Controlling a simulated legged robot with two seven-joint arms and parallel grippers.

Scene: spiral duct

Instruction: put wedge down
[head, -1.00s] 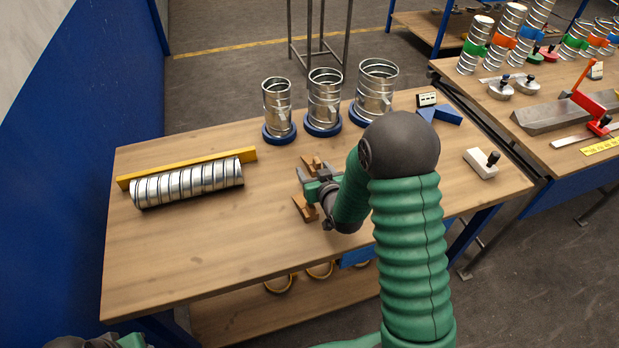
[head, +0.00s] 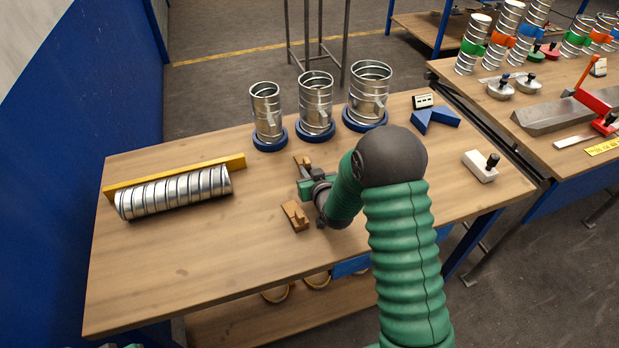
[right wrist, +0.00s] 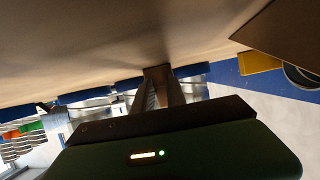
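One brown wooden wedge (head: 303,160) shows at the tips of my right gripper (head: 303,173), partly hidden by it, low over the bench. In the right wrist view, which is upside down, the fingers (right wrist: 160,92) close in on its brown end (right wrist: 158,71), near the bench surface. I cannot tell whether the wedge touches the bench. A second brown wedge (head: 295,216) lies on the bench on the near side of the gripper. It is the large brown shape in the wrist view (right wrist: 290,35). My left gripper is out of view.
A spiral duct (head: 175,192) lies against a yellow rail (head: 150,178) at left. Several metal duct pieces (head: 315,100) stand on blue bases behind the gripper. A blue angled block (head: 436,121) and a white block (head: 480,167) are at right. The bench's front left is clear.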

